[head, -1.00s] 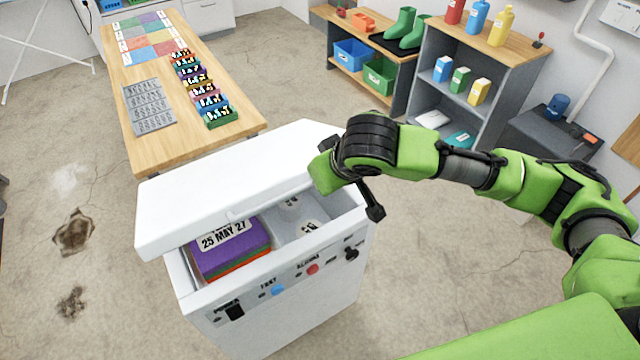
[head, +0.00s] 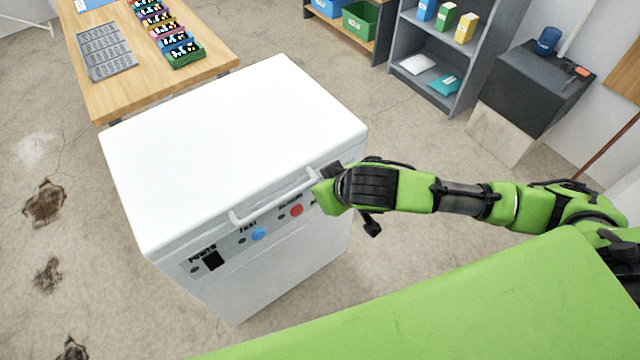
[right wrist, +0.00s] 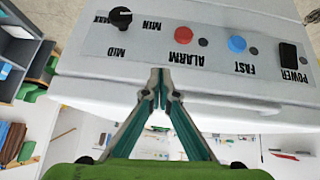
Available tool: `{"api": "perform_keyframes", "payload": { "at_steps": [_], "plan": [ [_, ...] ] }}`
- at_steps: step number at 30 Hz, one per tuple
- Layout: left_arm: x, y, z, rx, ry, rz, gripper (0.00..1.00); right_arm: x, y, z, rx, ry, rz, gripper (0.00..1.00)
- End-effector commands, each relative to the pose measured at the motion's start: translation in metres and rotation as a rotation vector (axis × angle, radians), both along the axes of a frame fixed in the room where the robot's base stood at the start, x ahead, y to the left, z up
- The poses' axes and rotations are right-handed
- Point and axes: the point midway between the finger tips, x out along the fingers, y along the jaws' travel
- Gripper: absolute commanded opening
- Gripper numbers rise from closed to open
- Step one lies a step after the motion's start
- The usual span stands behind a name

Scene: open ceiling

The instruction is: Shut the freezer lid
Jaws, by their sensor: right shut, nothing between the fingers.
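The white chest freezer (head: 290,265) stands in the middle of the head view. Its lid (head: 235,135) lies down over the top, and I see no opening into the inside. The lid's handle (head: 275,208) runs along its front edge. My right gripper (head: 335,188) is at the right end of the handle, by the front edge. In the right wrist view, which is upside down, its fingers (right wrist: 160,85) meet at the tips with nothing between them, before the lid edge and control panel (right wrist: 185,45). I cannot tell whether they touch the lid. My left gripper is not in view.
A wooden table (head: 105,90) with a grey rack (head: 105,52) and colored boxes stands behind the freezer at left. A grey shelf (head: 425,85) and a dark cabinet (head: 535,85) stand at the back right. The floor right of the freezer is clear.

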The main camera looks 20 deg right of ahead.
Motion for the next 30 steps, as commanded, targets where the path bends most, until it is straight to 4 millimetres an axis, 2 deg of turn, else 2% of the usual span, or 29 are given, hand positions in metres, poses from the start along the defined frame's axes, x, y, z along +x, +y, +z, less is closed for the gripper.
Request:
{"api": "perform_keyframes", "payload": {
  "at_steps": [6, 14, 25, 30],
  "plan": [
    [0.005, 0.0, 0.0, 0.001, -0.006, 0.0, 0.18, -0.001, 0.001, -0.001, 0.0, 0.002, 0.002, 0.0],
    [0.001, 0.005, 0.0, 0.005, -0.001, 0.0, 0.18, -0.004, 0.0, 0.001, 0.001, 0.004, 0.002, 0.0],
    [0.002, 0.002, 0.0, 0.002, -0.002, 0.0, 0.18, -0.036, -0.007, 0.046, 0.001, 0.001, 0.003, 0.0],
    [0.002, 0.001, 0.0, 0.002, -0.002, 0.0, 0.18, -0.045, -0.009, 0.058, 0.001, 0.002, 0.003, 0.0]
  ]
}}
